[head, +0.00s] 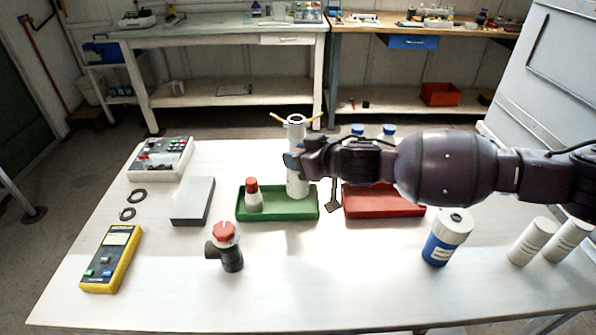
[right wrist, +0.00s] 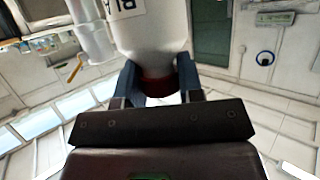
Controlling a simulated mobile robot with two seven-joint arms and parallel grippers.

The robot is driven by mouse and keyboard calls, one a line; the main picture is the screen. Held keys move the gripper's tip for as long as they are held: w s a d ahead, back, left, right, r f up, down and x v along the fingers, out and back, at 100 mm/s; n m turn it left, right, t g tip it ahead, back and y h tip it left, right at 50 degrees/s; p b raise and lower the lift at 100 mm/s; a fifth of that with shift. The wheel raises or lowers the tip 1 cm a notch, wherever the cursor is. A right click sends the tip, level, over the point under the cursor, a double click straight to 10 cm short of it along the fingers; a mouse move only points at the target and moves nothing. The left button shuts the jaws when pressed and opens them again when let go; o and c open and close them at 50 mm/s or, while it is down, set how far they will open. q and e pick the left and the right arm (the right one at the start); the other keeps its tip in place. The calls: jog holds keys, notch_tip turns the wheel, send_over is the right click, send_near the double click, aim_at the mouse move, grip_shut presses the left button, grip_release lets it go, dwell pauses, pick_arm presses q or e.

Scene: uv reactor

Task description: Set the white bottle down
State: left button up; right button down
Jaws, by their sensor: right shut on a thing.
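The white bottle (right wrist: 152,35) has dark lettering and a dark red neck or cap. In the right wrist view my right gripper (right wrist: 160,85) is shut on it at that red part. In the head view my right gripper (head: 291,160) is above the green tray (head: 278,213), in front of a white column (head: 297,132) with yellow handles. White shows below the fingers there, but I cannot tell bottle from column, nor whether the bottle touches the tray. Another white bottle with a red cap (head: 253,200) stands in the tray's left part. My left gripper is not in view.
A red tray (head: 385,207) lies right of the green one, with blue-capped bottles behind it. A grey block (head: 192,201), a pipe fitting with a red top (head: 226,248), a yellow meter (head: 110,260) and a blue-white jar (head: 447,238) stand around. The front middle of the table is clear.

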aim_at(296, 189)
notch_tip(296, 189, down, 4)
jog(key=shift+r+b, duration=0.2)
jog(key=shift+b, duration=0.25)
jog(key=shift+f, duration=0.25)
jog(key=shift+r, duration=0.1)
jog(key=shift+f, duration=0.2)
jog(key=c, duration=0.8)
grip_release()
jog(key=shift+o, duration=0.2)
jog(key=shift+r, duration=0.1)
